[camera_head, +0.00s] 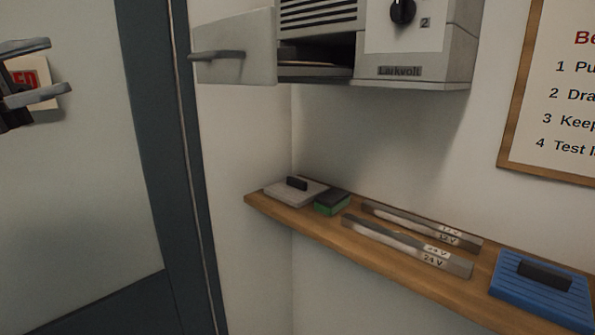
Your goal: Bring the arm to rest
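My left gripper (42,71) is at the far left edge of the head view, its two grey fingers spread apart with nothing between them. It is in front of the pale door panel, and a small sign with red letters (33,76) shows partly behind the fingers. My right gripper and arm are not in view.
A wall cabinet (417,60) labelled Larkvolt has its door (234,50) swung open to the left. A wooden shelf (330,238) below holds a grey block, a green block (332,202), labelled bars (405,244) and a blue block (540,290). A notice board (550,95) hangs right.

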